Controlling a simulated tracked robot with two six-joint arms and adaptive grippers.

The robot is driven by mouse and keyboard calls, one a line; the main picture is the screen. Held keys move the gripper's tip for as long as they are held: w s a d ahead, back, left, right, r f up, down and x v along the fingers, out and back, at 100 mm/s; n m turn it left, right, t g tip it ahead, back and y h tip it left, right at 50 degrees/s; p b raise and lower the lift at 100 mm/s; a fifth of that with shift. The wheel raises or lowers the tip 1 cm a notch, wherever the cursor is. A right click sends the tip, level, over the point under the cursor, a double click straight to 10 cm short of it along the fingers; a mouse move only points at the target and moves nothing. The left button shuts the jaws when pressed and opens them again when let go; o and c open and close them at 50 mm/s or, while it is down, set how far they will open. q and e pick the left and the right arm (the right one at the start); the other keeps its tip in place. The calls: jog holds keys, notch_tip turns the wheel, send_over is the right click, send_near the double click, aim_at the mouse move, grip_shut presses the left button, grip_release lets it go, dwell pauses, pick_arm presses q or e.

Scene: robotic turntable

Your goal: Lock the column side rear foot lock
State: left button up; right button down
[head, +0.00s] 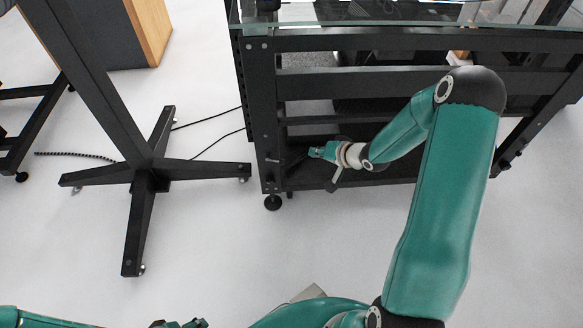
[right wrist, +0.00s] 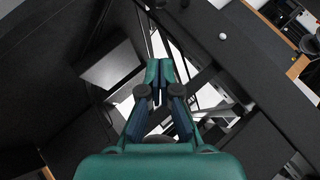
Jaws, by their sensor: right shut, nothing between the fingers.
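The black metal frame (head: 262,130) has a small round foot (head: 272,202) under its lower left corner, on the side of the black column. A second foot behind it shows only in part, and I cannot make out a lock lever on it. My right gripper (head: 300,158) reaches inside the frame, just above the lower rail near this corner. In the right wrist view my right gripper (right wrist: 158,68) has its fingers together and empty, with dark beams behind them. A small teal and dark piece at the bottom edge of the head view seems to be my left gripper (head: 185,323), mostly cut off.
A black column (head: 90,75) on a cross-shaped base (head: 150,180) stands left of the frame. Thin cables lie on the floor between them. A glass top (head: 420,15) covers the frame. The pale floor in front is clear.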

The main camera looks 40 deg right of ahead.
jog(key=shift+d+r, duration=0.1)
dwell(0.3)
jog(key=s+a+f+b+x, duration=0.1)
jog(key=b+x, duration=0.4)
jog(key=x, duration=0.8)
jog(key=shift+s+a+b, duration=0.2)
jog(key=shift+a+b, duration=0.2)
jog(key=shift+a, duration=0.2)
jog(key=shift+f, duration=0.15)
jog(key=shift+d+f, duration=0.1)
